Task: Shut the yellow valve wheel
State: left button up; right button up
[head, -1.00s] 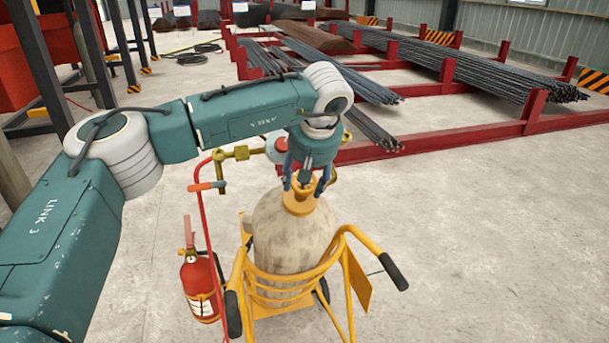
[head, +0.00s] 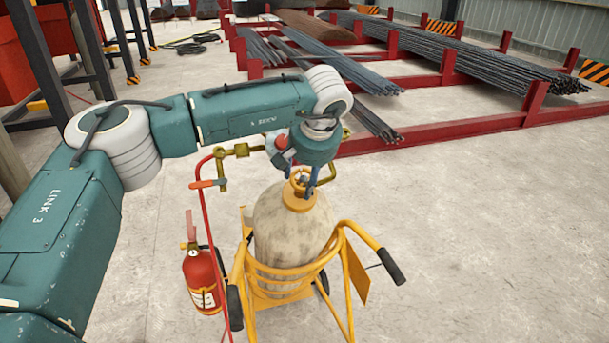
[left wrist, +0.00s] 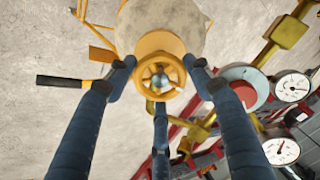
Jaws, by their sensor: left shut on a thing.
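The yellow valve wheel (left wrist: 160,76) is in the middle of the left wrist view, on top of a pale gas cylinder (head: 293,228). In the head view the wheel (head: 299,178) is partly hidden by my fingers. My left gripper (head: 304,187) comes down from above onto the wheel. In the left wrist view its three blue fingers (left wrist: 160,80) stand around the rim and are shut on the wheel. Exact finger contact is hard to see. My right gripper is in neither view.
The cylinder stands in a yellow trolley (head: 283,278) with black handle grips. A brass regulator (head: 240,151) with gauges (left wrist: 282,150) and a red hose (head: 208,240) sits beside the valve. A fire extinguisher (head: 203,281) stands left. Rebar racks (head: 450,122) lie behind; floor right is clear.

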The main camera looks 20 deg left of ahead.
pick_arm(q)
jog(key=shift+s+f, duration=0.25)
jog(key=shift+f, duration=0.15)
jog(key=o, duration=1.2)
jog(key=shift+c, duration=0.2)
jog(key=shift+r, duration=0.2)
jog(key=shift+w, duration=0.1)
jog(key=shift+r, duration=0.15)
jog(key=shift+d+r, duration=0.1)
jog(key=shift+r, duration=0.25)
jog(key=v, duration=1.1)
